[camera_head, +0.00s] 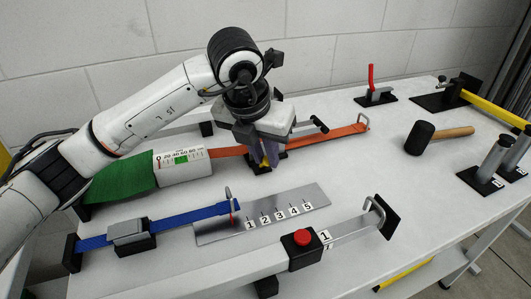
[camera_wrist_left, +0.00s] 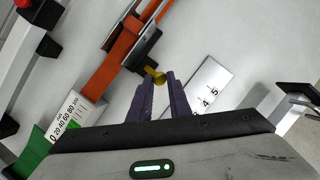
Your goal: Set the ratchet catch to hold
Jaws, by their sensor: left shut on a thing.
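The orange strap (camera_head: 343,134) runs across the table into a dark ratchet, mostly hidden under my left gripper (camera_head: 266,158) in the head view. In the left wrist view the strap (camera_wrist_left: 123,45) passes through the ratchet's black frame (camera_wrist_left: 148,50). A small yellow catch (camera_wrist_left: 153,75) sticks out from the frame's side. The purple fingers of my left gripper (camera_wrist_left: 161,78) are shut on this yellow catch at their tips. A black-ended lever (camera_head: 319,124) stands out beside the ratchet in the head view. The catch's exact setting cannot be told. My right gripper is not in view.
A white gauge (camera_head: 182,167) on green webbing lies left of the ratchet. A numbered metal plate (camera_head: 262,214), blue strap (camera_head: 190,217) and red button box (camera_head: 303,249) lie nearer. The table between is clear.

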